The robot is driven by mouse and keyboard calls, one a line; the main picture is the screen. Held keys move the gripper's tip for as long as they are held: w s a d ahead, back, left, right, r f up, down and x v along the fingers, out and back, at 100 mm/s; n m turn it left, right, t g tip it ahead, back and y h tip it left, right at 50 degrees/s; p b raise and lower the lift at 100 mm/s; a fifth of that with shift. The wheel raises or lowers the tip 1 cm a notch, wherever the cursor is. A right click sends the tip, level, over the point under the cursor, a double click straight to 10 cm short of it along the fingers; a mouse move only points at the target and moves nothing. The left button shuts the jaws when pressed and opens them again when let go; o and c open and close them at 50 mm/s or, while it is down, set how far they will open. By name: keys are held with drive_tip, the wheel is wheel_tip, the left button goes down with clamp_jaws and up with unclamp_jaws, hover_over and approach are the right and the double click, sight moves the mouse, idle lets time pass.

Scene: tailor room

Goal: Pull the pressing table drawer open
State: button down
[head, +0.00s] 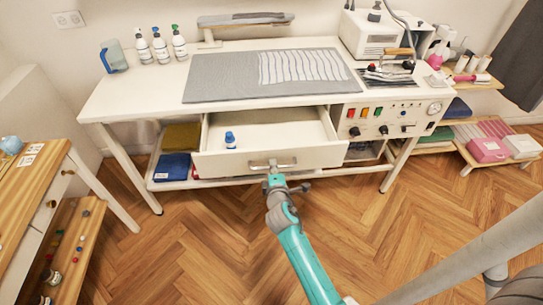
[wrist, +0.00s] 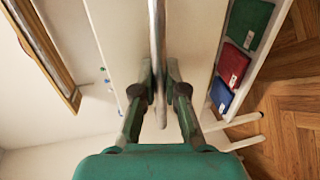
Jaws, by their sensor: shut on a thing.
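The pressing table (head: 120,95) is white and stands ahead of me in the head view. Its drawer (head: 215,163) is pulled out toward me, with its inside showing. A small blue bottle (head: 230,140) stands inside the drawer at the left. The metal bar handle (head: 273,166) is on the drawer front; it also runs down the middle of the wrist view (wrist: 157,40). My gripper (head: 273,176) is at the handle, and in the wrist view its two fingers (wrist: 159,85) are shut on the bar, one on each side.
Folded cloths (head: 175,165) lie on the lower shelf. A wooden cabinet (head: 30,190) stands at the left. The wooden floor (head: 180,250) before the drawer is clear.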

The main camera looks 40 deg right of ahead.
drive_tip(key=shift+f+v, duration=0.25)
drive_tip(key=shift+v, duration=0.95)
drive_tip(key=shift+f+v, duration=0.2)
drive_tip(key=shift+v, duration=0.95)
drive_tip(key=shift+s, duration=0.1)
drive_tip(key=c, duration=1.2)
unclamp_jaws()
drive_tip(key=v, duration=1.2)
